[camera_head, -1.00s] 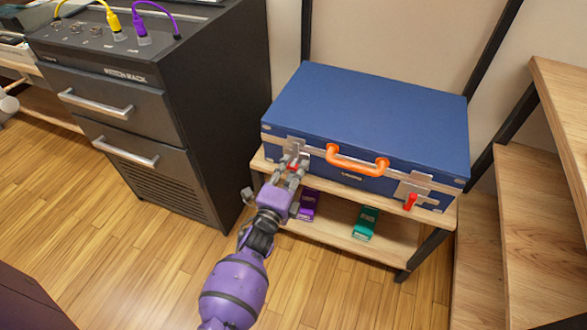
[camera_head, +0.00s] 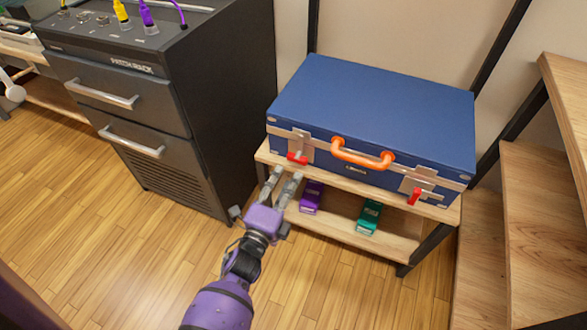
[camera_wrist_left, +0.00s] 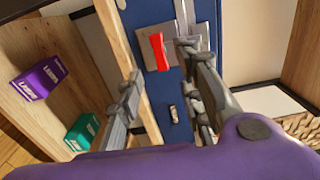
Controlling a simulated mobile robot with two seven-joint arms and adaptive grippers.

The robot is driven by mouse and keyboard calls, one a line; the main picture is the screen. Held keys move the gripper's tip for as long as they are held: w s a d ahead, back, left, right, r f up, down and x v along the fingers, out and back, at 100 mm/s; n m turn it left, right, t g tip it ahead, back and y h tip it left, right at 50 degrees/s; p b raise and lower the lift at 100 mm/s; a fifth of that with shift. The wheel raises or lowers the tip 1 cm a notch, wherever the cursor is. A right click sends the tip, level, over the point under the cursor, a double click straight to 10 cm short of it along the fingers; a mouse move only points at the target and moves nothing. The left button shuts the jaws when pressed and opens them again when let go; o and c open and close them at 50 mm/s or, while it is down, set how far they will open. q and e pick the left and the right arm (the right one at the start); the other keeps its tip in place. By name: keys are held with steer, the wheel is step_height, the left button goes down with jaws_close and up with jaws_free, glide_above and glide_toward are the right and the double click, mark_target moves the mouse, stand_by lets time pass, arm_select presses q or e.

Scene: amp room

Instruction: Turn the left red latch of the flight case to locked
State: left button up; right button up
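The blue flight case (camera_head: 375,110) lies closed on a wooden shelf unit, with an orange handle on its front. Its left red latch (camera_head: 297,158) lies sideways, along the case front, on a metal plate. The right red latch (camera_head: 414,196) points downward. My left gripper (camera_head: 284,175) is open and empty, below and in front of the left latch, apart from it. In the left wrist view the red latch (camera_wrist_left: 158,52) shows between the open fingers (camera_wrist_left: 160,68), beyond them. My right gripper is not in view.
The shelf unit (camera_head: 440,214) holds a purple box (camera_head: 311,197) and a teal box (camera_head: 369,216) on its lower board. A dark drawer rack (camera_head: 215,110) stands close on the left. Wooden steps (camera_head: 535,205) rise on the right. The floor in front is clear.

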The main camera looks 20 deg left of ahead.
arm_select(q)
steer(key=shift+s, duration=1.8)
